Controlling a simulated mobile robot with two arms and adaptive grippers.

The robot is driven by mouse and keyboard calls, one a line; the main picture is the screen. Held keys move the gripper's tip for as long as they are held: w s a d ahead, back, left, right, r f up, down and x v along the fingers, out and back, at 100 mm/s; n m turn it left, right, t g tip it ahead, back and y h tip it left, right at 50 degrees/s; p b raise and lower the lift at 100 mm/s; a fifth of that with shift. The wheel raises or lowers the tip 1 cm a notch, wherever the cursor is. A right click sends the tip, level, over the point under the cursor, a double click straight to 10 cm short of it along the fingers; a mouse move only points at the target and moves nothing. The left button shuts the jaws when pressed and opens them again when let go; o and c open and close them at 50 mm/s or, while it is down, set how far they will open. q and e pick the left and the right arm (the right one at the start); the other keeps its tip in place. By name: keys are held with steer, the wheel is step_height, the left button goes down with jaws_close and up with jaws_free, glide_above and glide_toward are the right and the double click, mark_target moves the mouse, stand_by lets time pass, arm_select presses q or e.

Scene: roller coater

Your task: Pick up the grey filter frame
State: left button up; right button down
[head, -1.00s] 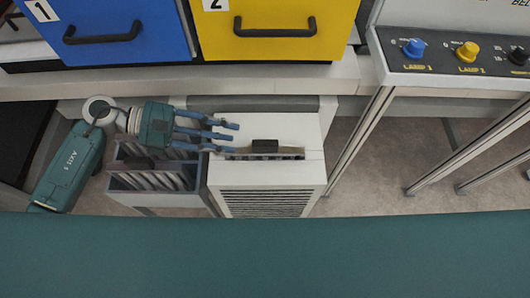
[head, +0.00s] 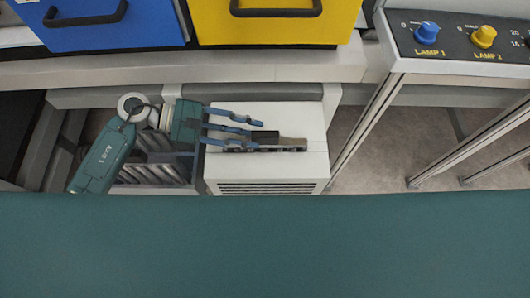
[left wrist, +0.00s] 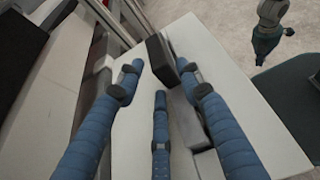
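The grey filter frame (head: 291,143) sits in the slot on top of a white box unit (head: 225,174). Its black handle (head: 265,137) stands up from the slot. In the left wrist view the handle (left wrist: 160,58) is just beyond my fingertips. My left gripper (head: 256,130) reaches in from the left with its blue fingers spread, beside and over the handle's left end. It is open and empty; contact with the handle cannot be told. In the left wrist view the left gripper's fingers (left wrist: 160,85) are apart. A teal part, perhaps my right arm, shows at upper right there.
A grey rack with several upright plates (head: 150,172) stands left of the white box. Blue (head: 90,25) and yellow (head: 275,22) drawers stand on the bench above. A lamp panel (head: 455,40) on metal legs is at the right. Floor shows right of the box.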

mark_target(263, 136)
arm_select(q)
steer(key=x, duration=0.1)
steer(key=p+x, duration=0.1)
steer(key=x, duration=0.1)
steer(key=shift+s+d+r+p, duration=0.2)
steer(key=shift+d+p, duration=0.15)
steer(key=shift+d, duration=0.15)
steer(key=shift+d+f, duration=0.35)
steer(key=shift+d, duration=0.05)
steer(key=shift+a, duration=0.1)
jaws_close()
